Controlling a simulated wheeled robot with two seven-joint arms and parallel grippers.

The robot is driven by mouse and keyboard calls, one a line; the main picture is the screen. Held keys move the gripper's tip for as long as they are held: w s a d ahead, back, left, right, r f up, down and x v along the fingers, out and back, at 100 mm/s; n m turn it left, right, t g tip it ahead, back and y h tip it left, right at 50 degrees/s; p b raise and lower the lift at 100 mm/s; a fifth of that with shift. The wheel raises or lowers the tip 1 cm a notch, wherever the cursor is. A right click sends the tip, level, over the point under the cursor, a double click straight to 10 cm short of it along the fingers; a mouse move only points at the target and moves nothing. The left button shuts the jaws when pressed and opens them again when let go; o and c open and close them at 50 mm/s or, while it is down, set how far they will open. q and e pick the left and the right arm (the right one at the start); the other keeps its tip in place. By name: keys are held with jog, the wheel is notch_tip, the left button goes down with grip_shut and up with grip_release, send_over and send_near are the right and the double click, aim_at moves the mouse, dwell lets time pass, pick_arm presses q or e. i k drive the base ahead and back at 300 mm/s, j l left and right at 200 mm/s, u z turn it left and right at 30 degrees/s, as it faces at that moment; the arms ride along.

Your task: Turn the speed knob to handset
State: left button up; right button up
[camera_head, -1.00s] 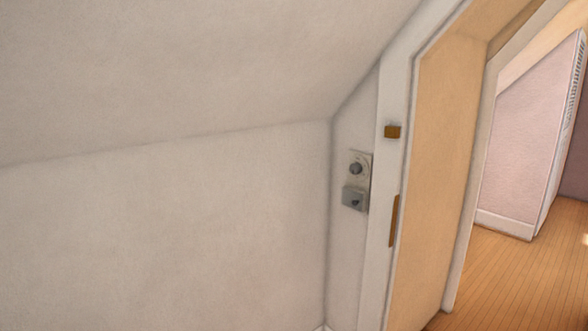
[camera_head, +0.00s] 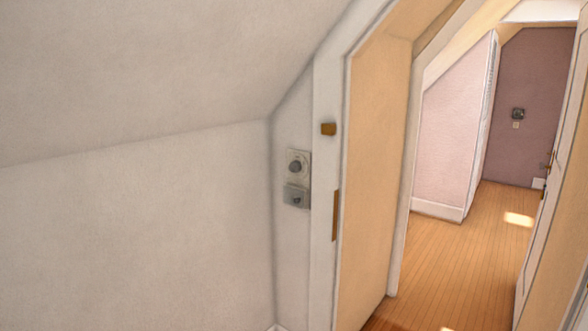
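A small wall panel (camera_head: 305,158) is fixed to the narrow white wall left of the door frame. A round dark grey knob (camera_head: 295,167) sits on its upper part. Below it is a grey box (camera_head: 296,196) with a small dark round part on its face. The panel is seen at an angle and small, so no markings can be read and the knob's setting cannot be told. Another small dark device (camera_head: 518,114) is on the far mauve wall; its details are too small to tell. Neither of my grippers is in view.
A sloped white ceiling (camera_head: 150,70) comes down low on the left above a plain wall (camera_head: 130,230). A doorway with a wooden lining (camera_head: 372,180) stands right of the panel. Beyond it the wooden floor (camera_head: 455,260) is clear. Another door (camera_head: 550,190) stands at the right edge.

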aim_at(295, 167)
jog(key=i+l+z, duration=0.25)
jog(key=i, duration=0.8)
jog(key=i+z, duration=0.25)
jog(key=i, duration=0.8)
